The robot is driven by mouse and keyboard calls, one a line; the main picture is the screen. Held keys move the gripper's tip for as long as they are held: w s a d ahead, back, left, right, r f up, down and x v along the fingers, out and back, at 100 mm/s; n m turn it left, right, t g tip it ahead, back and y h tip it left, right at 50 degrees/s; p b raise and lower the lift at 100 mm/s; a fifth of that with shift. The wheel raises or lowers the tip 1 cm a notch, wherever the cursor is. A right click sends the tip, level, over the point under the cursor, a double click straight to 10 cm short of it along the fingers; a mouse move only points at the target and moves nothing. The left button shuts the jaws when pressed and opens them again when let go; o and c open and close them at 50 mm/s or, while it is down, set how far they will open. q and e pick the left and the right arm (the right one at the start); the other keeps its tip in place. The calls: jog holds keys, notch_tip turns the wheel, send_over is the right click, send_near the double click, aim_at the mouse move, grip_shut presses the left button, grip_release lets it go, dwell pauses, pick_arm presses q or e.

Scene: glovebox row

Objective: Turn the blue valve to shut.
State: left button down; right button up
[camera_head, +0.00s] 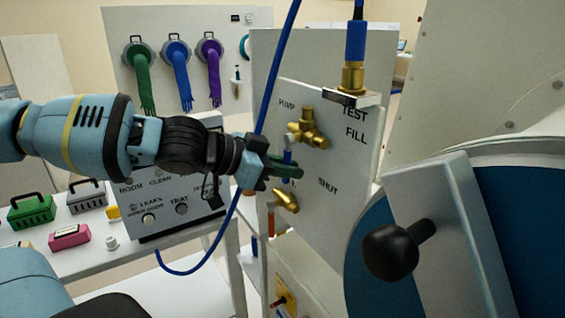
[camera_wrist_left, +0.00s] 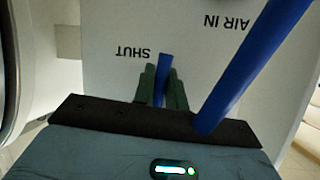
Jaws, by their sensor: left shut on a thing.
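The blue valve's handle (camera_head: 288,157) shows as a short blue bar on the white panel (camera_head: 340,225), left of the SHUT label. My left gripper (camera_head: 284,170) reaches in from the left with its dark green fingers around that handle. In the left wrist view the blue handle (camera_wrist_left: 162,78) stands between the two fingers (camera_wrist_left: 162,88), which are shut on it, near the upside-down SHUT label; AIR IN is off to the right. The valve's body is mostly hidden by my gripper. My right gripper is not in view.
A blue hose (camera_head: 272,80) runs down past my left wrist. Brass valve fittings (camera_head: 310,130) sit above and another brass fitting (camera_head: 286,200) below. A black knob (camera_head: 391,250) juts out at right. Baskets (camera_head: 31,212) stand on the left table.

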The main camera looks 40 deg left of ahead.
pick_arm(q)
jog(key=shift+s+d+n, duration=0.1)
jog(key=shift+d+n, duration=0.2)
jog(key=shift+n, duration=0.1)
jog(key=shift+h, duration=0.4)
jog(key=c, duration=1.4)
grip_release()
jog(key=shift+c, duration=0.2)
